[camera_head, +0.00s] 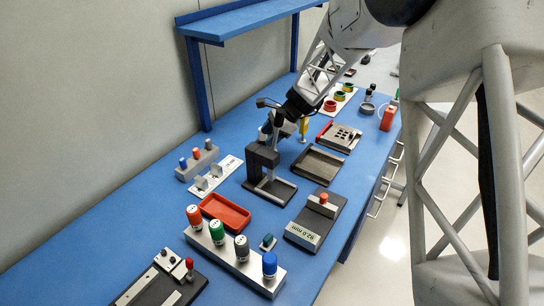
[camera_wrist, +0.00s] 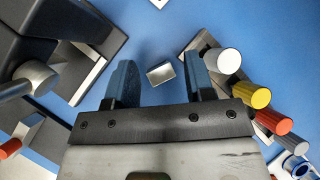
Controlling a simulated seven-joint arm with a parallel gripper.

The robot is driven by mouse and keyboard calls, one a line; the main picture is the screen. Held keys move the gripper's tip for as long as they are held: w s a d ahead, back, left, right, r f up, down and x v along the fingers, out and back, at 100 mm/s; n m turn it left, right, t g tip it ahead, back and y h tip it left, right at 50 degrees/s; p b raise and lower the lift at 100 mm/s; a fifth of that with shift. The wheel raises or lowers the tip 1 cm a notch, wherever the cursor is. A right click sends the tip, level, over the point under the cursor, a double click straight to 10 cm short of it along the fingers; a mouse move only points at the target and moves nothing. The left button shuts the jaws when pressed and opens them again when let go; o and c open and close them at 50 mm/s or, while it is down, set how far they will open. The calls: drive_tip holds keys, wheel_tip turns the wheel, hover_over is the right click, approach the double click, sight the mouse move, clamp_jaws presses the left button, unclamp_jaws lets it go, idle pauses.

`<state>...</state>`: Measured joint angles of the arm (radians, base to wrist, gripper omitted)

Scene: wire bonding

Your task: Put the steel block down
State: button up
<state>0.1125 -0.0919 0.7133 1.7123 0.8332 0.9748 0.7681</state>
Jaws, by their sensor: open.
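The steel block (camera_wrist: 160,73) is a small bright metal block, seen in the wrist view against the blue tabletop. It appears between the two blue fingers of my gripper (camera_wrist: 159,82), with blue showing on both sides of it. The fingers are spread apart and neither visibly touches the block. It looks to be resting on the table, though its exact height is hard to judge. In the head view my gripper (camera_head: 272,126) is low over the table behind a black stand (camera_head: 262,160), which partly covers it. I cannot make out the block there.
In the wrist view a rack with white, yellow and orange-red handles (camera_wrist: 258,98) stands close right; dark equipment (camera_wrist: 75,30) is close left. In the head view a red tray (camera_head: 238,224), a gauge reading 92.0 mm (camera_head: 302,236) and a dark tray (camera_head: 318,163) stand nearer or rightward.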

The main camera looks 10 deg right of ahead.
drive_tip(key=shift+w+d+f+n+g+h, duration=0.2)
drive_tip(key=shift+w+d+n+g+h, duration=0.1)
drive_tip(key=shift+d+n+g+h, duration=0.25)
drive_tip(key=shift+w+d+f+n+g+h, duration=0.25)
drive_tip(key=shift+w+d+n+g+h, duration=0.15)
drive_tip(key=shift+d+h, duration=0.3)
drive_tip(key=shift+w+d+f+n+g+h, duration=0.25)
drive_tip(key=shift+d+n+g+h, duration=0.2)
drive_tip(key=shift+d+n+h, duration=0.15)
drive_tip(key=shift+x, duration=1.25)
drive_tip(key=shift+a, duration=0.1)
drive_tip(key=shift+x, duration=2.6)
drive_tip(key=shift+r, duration=0.1)
drive_tip(key=c, duration=0.8)
drive_tip(key=shift+c, duration=0.2)
